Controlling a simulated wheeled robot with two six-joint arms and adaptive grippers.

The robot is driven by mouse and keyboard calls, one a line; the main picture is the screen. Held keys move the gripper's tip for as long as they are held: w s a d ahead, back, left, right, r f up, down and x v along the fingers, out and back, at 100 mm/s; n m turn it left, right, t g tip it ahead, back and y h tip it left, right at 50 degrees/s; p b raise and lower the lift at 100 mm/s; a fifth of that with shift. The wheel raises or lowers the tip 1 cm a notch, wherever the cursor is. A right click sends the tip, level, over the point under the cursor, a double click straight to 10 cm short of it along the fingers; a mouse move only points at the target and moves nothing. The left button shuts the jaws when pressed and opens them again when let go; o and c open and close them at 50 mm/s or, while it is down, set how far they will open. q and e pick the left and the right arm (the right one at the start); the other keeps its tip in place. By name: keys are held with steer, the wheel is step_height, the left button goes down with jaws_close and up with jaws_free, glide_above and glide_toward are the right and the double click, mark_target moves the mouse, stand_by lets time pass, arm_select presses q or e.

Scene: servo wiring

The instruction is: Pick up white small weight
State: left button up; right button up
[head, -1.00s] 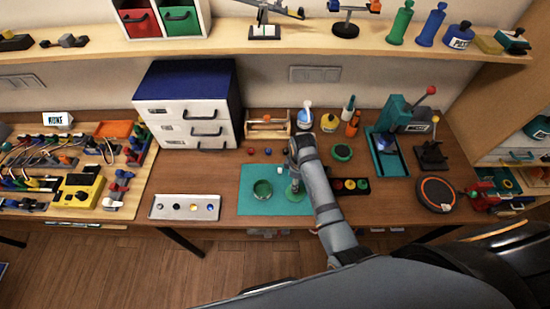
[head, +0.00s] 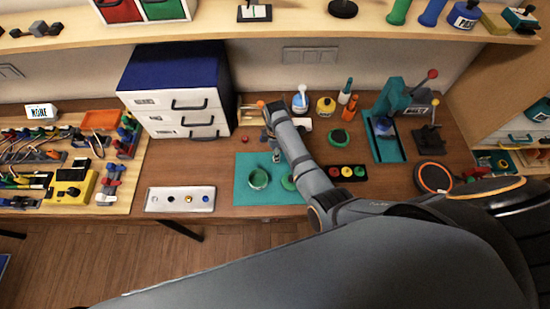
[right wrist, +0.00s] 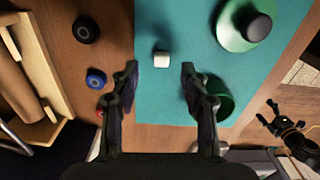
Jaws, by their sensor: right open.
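The white small weight (right wrist: 161,59) lies on the teal mat (right wrist: 165,105) near its edge in the right wrist view. My right gripper (right wrist: 159,74) is open and empty, its two fingers on either side of the line to the weight, which shows just beyond the tips. In the head view my right gripper (head: 276,155) is low over the back of the mat (head: 245,195) and the weight is not clearly seen there. A dark jointed shape at the right edge of the wrist view looks like my left gripper (right wrist: 292,130); its jaws are unclear.
A green bowl (right wrist: 220,100) and a green disc with a dark knob (right wrist: 245,25) stand on the mat. Black (right wrist: 86,29), blue (right wrist: 96,78) and partly hidden red (right wrist: 101,108) pieces lie on the wood beside it. A metal tray (head: 180,199) is left of the mat.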

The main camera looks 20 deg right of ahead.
steer(key=shift+a+f, duration=0.2)
steer(key=shift+f, duration=0.7)
steer(key=shift+s+f+b, duration=0.1)
steer(key=shift+f+b, duration=0.75)
steer(key=shift+b, duration=0.25)
steer(key=shift+f+b, duration=0.15)
steer(key=shift+b, duration=0.15)
arm_select(q)
step_height(320, 180, down, 3)
steer(key=shift+d+r, duration=0.1)
steer(key=shift+r, duration=0.1)
arm_select(e)
jaws_close()
